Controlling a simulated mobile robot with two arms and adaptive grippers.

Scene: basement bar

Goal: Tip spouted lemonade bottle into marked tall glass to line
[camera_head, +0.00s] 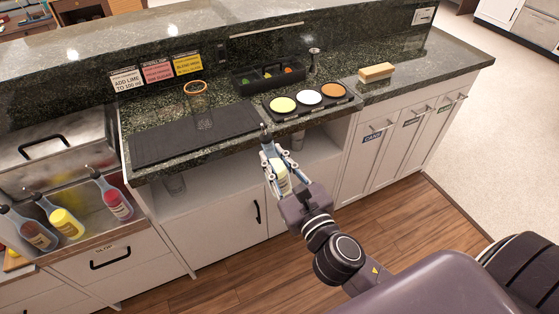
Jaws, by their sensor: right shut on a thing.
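My right gripper (279,171) is shut on a spouted bottle with a pale yellow body (282,183), in front of the counter's edge. The bottle's dark spout points up and away from me, overlapping the counter edge in the picture; its lower part is hidden by the gripper. My left gripper is not in view.
A black tray with three round dishes (335,106) lies right of the mat. Several spouted bottles (67,222) stand in the rail at left. The mat's left half is clear.

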